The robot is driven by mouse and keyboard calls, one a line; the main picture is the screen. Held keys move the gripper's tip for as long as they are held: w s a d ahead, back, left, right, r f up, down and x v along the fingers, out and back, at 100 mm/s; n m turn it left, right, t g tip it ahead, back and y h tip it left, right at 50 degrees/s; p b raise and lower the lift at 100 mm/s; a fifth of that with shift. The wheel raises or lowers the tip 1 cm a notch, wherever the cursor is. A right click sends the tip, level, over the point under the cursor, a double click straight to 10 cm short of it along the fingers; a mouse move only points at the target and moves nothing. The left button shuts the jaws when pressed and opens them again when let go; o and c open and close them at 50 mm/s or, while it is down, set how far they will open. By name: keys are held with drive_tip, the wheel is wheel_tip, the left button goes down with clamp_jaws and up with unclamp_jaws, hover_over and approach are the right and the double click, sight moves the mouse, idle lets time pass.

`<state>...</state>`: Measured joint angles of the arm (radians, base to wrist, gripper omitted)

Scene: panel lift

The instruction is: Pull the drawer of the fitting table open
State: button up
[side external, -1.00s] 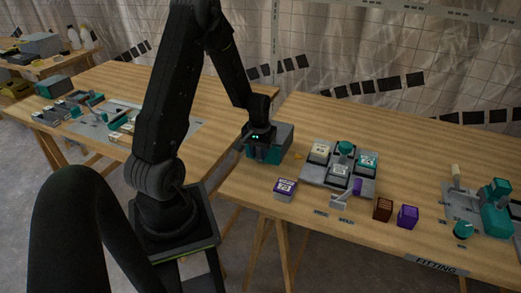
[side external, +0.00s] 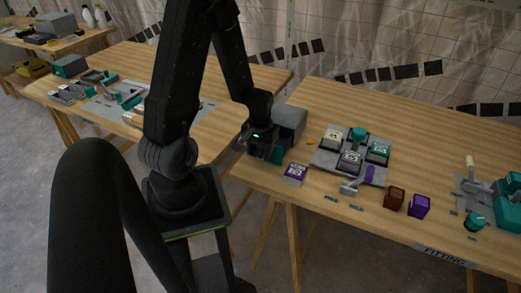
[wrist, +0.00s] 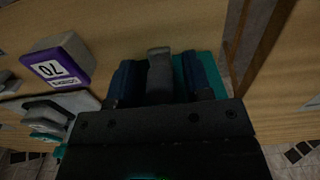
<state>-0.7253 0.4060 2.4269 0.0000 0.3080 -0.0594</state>
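The drawer unit (side external: 291,120) is a grey box at the back left end of the fitting table (side external: 320,228). A teal part, which I take as the drawer front (side external: 278,155), shows low beside my gripper (side external: 260,147). In the wrist view, my gripper (wrist: 161,80) has its two dark blue fingers on either side of a grey upright handle (wrist: 160,73). The fingers look close against it. Teal of the drawer (wrist: 217,72) shows behind the right finger. The gripper body hides much of the drawer, so how far it stands out is unclear.
A purple-and-white block marked 70 (wrist: 61,62) stands close beside my gripper. A grey button panel (side external: 324,163), a brown cube (side external: 395,198) and a purple cube (side external: 419,206) lie further right. The table's left edge is close to the drawer unit.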

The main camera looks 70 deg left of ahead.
drive_tip(key=shift+o, duration=0.4)
drive_tip(key=shift+r, duration=0.1)
wheel_tip(320, 180, up, 14)
drive_tip(key=shift+f, duration=0.2)
idle(0.4)
drive_tip(key=s+d+r+m+t, duration=0.1)
drive_tip(key=d+r+m, duration=0.3)
drive_tip(key=d, duration=0.5)
drive_tip(key=s+d+r+m+t, duration=0.2)
drive_tip(key=d+r+m+t, duration=0.2)
drive_tip(key=d+r, duration=0.4)
drive_tip(key=d+m, duration=0.1)
drive_tip(key=d, duration=0.1)
drive_tip(key=shift+s+d+t, duration=0.3)
